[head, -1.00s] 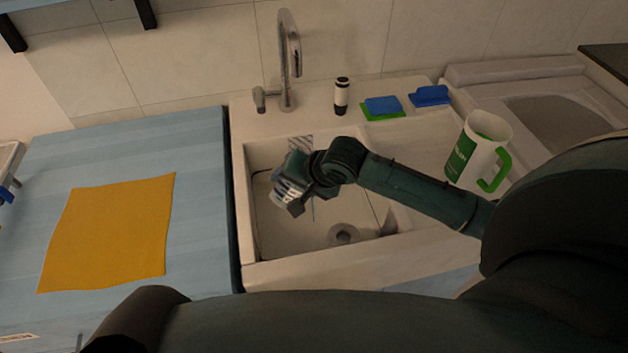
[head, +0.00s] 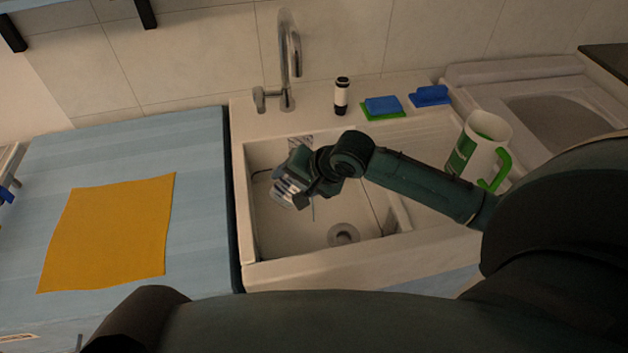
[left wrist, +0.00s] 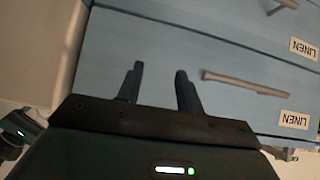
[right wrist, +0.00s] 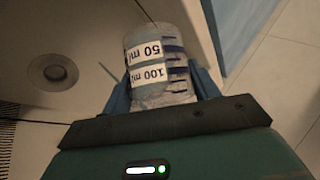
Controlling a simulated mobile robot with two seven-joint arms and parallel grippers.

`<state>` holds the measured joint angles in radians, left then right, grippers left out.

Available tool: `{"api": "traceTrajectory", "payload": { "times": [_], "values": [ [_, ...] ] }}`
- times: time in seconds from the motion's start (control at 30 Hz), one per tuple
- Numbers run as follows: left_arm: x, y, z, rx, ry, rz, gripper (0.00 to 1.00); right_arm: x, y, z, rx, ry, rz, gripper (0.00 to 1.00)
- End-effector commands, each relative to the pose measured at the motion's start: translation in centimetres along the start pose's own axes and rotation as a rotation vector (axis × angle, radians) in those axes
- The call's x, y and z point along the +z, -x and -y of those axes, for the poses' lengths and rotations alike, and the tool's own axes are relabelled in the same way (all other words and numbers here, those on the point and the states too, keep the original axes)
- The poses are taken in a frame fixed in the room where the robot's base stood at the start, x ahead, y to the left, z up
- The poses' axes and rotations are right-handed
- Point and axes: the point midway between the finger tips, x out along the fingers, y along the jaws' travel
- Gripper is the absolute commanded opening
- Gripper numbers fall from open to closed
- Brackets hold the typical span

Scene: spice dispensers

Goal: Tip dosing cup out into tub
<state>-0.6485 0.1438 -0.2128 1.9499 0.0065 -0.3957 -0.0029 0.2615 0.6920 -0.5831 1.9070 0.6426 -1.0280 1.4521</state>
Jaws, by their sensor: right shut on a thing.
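The dosing cup is a clear cup with white 50 ml and 100 ml labels (right wrist: 153,62), seen in the right wrist view with its lettering upside down. My right gripper (right wrist: 162,88) is shut on it. In the head view, my right gripper (head: 292,192) and the cup are over the left part of the pale sink tub (head: 285,238). The cup's contents and exact tilt cannot be made out. My left gripper (left wrist: 160,84) is open and empty, facing blue drawers; it is not seen in the head view.
A faucet (head: 291,60) stands behind the tub. A dark-and-white bottle (head: 342,96), blue sponges (head: 383,105) and a white-and-green jug (head: 479,148) are around it. The tub drain (right wrist: 52,73) is left of the cup. An orange cloth (head: 108,232) lies on the blue counter.

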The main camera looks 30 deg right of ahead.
Motion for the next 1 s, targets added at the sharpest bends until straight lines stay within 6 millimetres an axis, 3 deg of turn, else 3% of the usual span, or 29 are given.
{"api": "traceTrajectory", "payload": {
  "times": [1.0],
  "values": [
    [0.00,-0.01,0.00,0.000,0.000,0.000,0.36,-0.29,0.33,0.15,-0.052,-0.067,0.073,0.26]
  ]
}}
